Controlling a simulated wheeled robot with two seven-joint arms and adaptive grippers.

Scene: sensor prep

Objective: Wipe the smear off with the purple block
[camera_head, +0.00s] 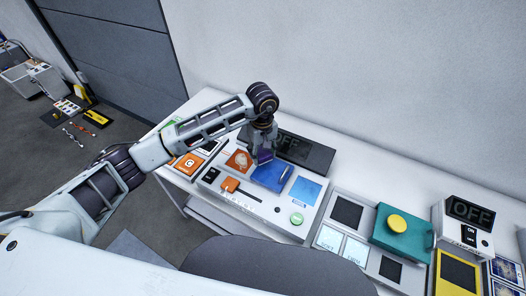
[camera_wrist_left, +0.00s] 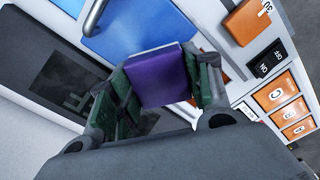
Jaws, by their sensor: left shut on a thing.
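My left gripper (camera_head: 263,148) is shut on the purple block (camera_head: 265,156), over the back edge of the white panel board (camera_head: 262,208). In the left wrist view the block (camera_wrist_left: 158,76) sits between the green-padded fingers. Its height above the board is hard to tell. Close below it are a blue plate (camera_head: 268,178) with a metal handle and, to the left, an orange square (camera_head: 238,161) with a darker mark. I cannot tell for certain whether this mark is the smear. In the left wrist view the block and fingers hide most of the orange square.
A dark display box (camera_head: 304,150) stands behind the board. The board also carries an orange slider knob (camera_head: 229,184), a green button (camera_head: 297,218) and a light blue square (camera_head: 306,191). To the right are a teal box with a yellow button (camera_head: 397,223) and an OFF display (camera_head: 469,212).

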